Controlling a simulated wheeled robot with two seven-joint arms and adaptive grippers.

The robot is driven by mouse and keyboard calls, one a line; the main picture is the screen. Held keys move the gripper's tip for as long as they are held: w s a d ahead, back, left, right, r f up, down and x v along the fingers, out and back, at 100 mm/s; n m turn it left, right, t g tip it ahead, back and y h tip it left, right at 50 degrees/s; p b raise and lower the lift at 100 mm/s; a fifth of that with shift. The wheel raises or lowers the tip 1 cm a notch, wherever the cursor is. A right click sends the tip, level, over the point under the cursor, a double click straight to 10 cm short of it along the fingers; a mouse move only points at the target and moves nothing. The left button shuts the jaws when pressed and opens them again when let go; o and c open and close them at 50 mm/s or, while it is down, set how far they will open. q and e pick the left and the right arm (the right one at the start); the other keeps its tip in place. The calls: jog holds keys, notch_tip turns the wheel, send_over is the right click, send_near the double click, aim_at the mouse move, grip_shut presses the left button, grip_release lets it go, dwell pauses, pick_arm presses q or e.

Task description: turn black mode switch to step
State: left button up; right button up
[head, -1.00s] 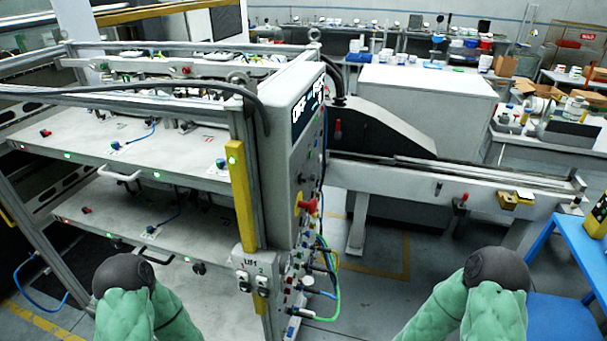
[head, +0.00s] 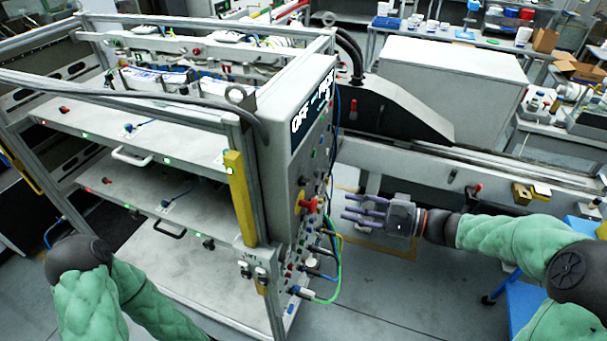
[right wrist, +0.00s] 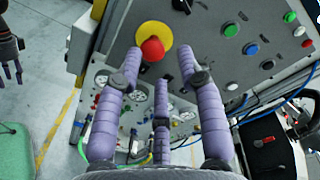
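My right gripper (head: 348,207) is open and empty, its three purple fingers pointing left toward the grey control panel (head: 283,185), apart from it. In the right wrist view, the spread fingers (right wrist: 160,75) frame a red emergency knob on a yellow disc (right wrist: 153,44). Small black controls show on the panel, one at the top edge (right wrist: 183,5) and one at right (right wrist: 267,64); I cannot tell which is the mode switch or read its setting. My left gripper (right wrist: 12,72) shows small at the left edge of the right wrist view, fingers apart and empty; the head view does not show it.
Cables and plugs (head: 325,275) hang from the panel's lower part. A yellow post (head: 240,200) stands at the panel's left. A conveyor rail (head: 500,175) runs behind my right arm. Floor in front of the panel is free.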

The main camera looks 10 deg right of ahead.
aim_at(304, 182)
jog(key=shift+y, duration=0.3)
jog(key=w+a+r, duration=0.1)
jog(key=w+a, duration=0.1)
jog(key=w+a+r, duration=0.1)
jog(key=w+a, duration=0.1)
jog(key=a, duration=0.1)
jog(key=w+a+r, duration=0.1)
jog(key=w+a, duration=0.1)
jog(key=a, duration=0.1)
jog(key=shift+w+a+r, duration=0.1)
jog(key=shift+w+a, duration=0.05)
jog(key=shift+a, duration=0.05)
grip_shut()
